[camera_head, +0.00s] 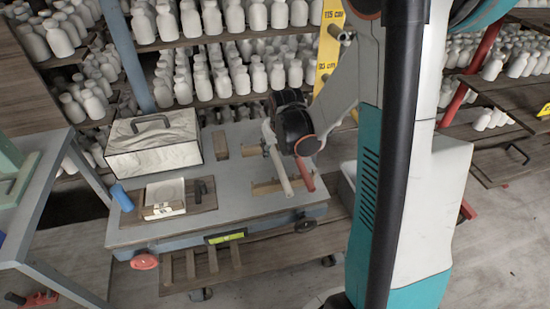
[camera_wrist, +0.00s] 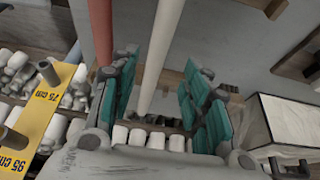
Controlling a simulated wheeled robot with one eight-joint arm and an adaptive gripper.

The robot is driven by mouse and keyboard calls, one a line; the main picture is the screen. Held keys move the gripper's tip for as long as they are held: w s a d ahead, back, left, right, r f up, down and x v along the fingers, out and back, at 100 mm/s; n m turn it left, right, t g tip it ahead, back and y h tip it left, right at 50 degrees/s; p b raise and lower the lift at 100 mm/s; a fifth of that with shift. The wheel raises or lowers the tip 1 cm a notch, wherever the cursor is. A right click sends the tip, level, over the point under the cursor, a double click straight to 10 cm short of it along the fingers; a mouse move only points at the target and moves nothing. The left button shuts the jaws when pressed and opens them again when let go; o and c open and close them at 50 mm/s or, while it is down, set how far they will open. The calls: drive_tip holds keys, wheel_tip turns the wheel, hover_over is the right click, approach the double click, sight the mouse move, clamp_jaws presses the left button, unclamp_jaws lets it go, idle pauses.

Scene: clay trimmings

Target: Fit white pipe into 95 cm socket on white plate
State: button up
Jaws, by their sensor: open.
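The white pipe (camera_wrist: 165,45) runs between the two teal-padded fingers of my gripper (camera_wrist: 160,75) in the wrist view. The fingers are spread, with a gap on both sides of the pipe. In the head view the white pipe (camera_head: 280,168) slants above the grey cart top beside my dark wrist; its upper part is partly hidden. I see no white plate with size labels; a yellow plate (camera_head: 328,48) stands behind my arm. In the wrist view the yellow plate (camera_wrist: 50,125) shows 75 cm and 95 cm labels, with a grey socket (camera_wrist: 12,138) near the 95 cm label.
A red pipe (camera_head: 304,174) stands just right of the white one. The grey cart (camera_head: 235,190) also carries a pale handled box (camera_head: 152,143), a small tray (camera_head: 165,197) and a blue cylinder (camera_head: 122,197). Shelves of white bottles (camera_head: 245,80) stand close behind.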

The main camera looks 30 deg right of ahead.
sight(276, 155)
drive_tip(key=x, duration=0.1)
drive_tip(key=b+x, duration=0.1)
drive_tip(key=x, duration=0.1)
drive_tip(key=b+x, duration=0.1)
drive_tip(key=shift+w+d+f, duration=0.1)
drive_tip(key=shift+d+f, duration=0.1)
drive_tip(key=shift+d, duration=0.1)
drive_tip(key=shift+r, duration=0.1)
clamp_jaws()
